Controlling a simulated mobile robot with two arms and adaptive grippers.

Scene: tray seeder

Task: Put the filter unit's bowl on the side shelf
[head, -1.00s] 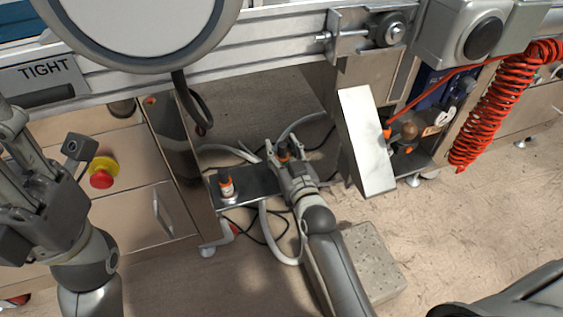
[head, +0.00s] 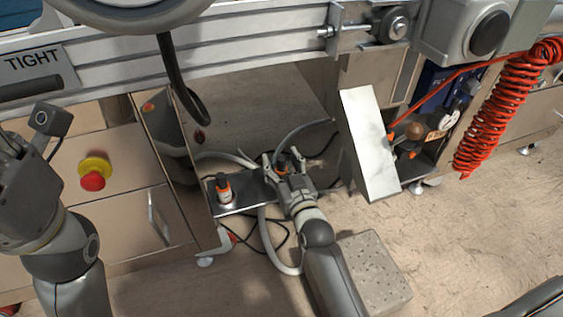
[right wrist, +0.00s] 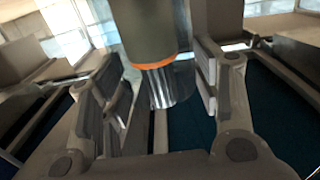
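The filter unit (right wrist: 148,28) has a dark grey body with an orange ring at its lower end in the right wrist view. Its clear, ribbed bowl (right wrist: 168,88) hangs below the ring, between the fingers of my right gripper (right wrist: 165,85). The fingers stand apart on both sides of the bowl; the left one shows a gap. In the head view my right gripper (head: 282,165) reaches under the machine's rail and mostly hides the unit. A dark shelf (head: 243,203) lies left of it. My left gripper (head: 15,165) is at the left edge, its fingertips not clearly visible.
A small orange-and-white bottle (head: 224,188) stands on the dark shelf. Grey hoses (head: 268,240) and black cables hang around it. A white tilted panel (head: 370,145) stands to the right, beside an open compartment with several objects. A red coiled hose (head: 505,105) hangs farther right.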

